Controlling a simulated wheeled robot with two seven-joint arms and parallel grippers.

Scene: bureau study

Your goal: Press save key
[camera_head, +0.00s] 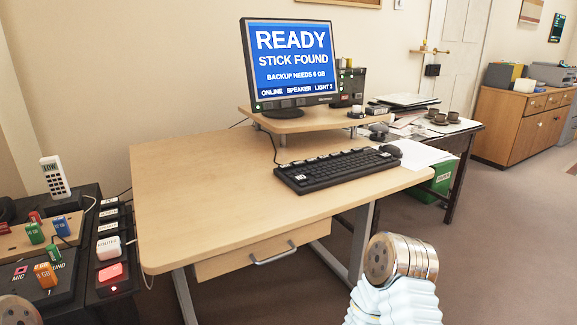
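A black keyboard (338,169) lies on the light wood desk, near its right side. Several of its keys carry pale labelled caps along the back row, and one pale cap (301,178) sits at the front left. The labels are too small to read surely, so I cannot tell which is the save key. Parts of my arms show at the lower right and the bottom left corner, apart from the keyboard. No gripper fingers are in view.
The desk (190,180) is clear left of the keyboard. A mouse (391,150) lies right of it. At left, a dark unit (112,247) holds labelled switches and a red lit button, beside several coloured sticks (47,276). A side table with cups (439,118) stands behind right.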

